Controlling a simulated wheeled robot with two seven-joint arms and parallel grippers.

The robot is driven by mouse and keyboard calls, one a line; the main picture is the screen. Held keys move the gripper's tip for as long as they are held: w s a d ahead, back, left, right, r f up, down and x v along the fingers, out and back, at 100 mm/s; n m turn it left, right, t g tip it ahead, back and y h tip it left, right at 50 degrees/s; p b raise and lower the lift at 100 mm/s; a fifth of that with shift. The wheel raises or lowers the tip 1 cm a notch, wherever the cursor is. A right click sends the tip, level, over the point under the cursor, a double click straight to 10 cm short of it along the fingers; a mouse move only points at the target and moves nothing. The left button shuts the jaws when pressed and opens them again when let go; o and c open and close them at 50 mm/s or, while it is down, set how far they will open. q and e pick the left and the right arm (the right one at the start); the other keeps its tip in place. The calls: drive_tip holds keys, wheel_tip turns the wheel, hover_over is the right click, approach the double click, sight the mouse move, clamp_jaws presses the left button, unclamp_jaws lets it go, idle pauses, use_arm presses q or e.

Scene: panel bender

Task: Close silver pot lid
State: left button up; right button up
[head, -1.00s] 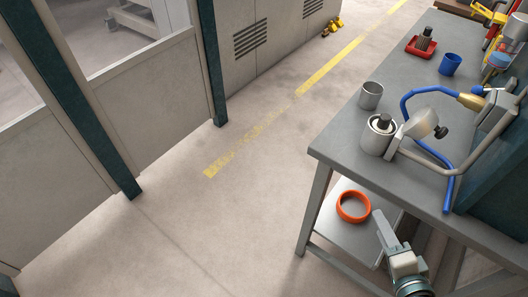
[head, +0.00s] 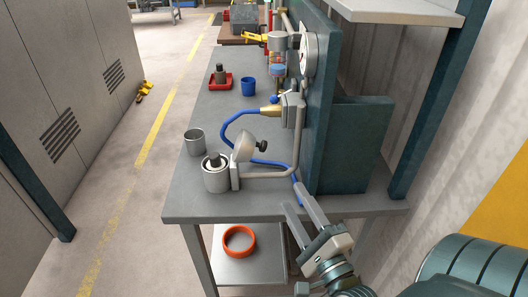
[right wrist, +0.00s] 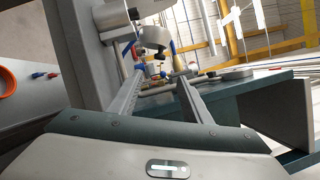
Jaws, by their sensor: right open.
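The silver pot (head: 215,178) stands upright on the grey workbench near its front edge, with a dark-topped piece inside. Its round silver lid (head: 245,146) is open, tilted up on the pot's right side, with a black knob (head: 262,146) facing right. In the right wrist view the pot (right wrist: 110,20) is at the top and the pale lid (right wrist: 155,36) lies beyond the fingers. My right gripper (head: 292,196) is open and empty at the bench's front edge, right of and nearer than the pot, apart from the lid. My left gripper is out of view.
A grey cup (head: 195,142) stands behind the pot. A blue hose (head: 228,128) and a grey pipe (head: 285,174) run close to the lid. A dark teal panel (head: 345,150) bounds the right. An orange ring (head: 239,241) lies on the lower shelf. Open floor lies left.

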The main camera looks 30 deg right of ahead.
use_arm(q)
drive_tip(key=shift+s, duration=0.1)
use_arm(e)
drive_tip(key=shift+w, duration=0.1)
drive_tip(key=p, duration=0.5)
approach(250, 149)
drive_tip(key=w+d+f, duration=0.1)
drive_tip(key=w+d, duration=0.5)
drive_tip(key=w, duration=0.2)
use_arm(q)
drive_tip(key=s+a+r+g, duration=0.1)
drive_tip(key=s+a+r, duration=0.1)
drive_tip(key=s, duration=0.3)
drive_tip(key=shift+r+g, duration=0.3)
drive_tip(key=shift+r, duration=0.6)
use_arm(e)
drive_tip(key=shift+w+d, duration=0.2)
drive_tip(key=shift+w, duration=0.4)
clamp_jaws()
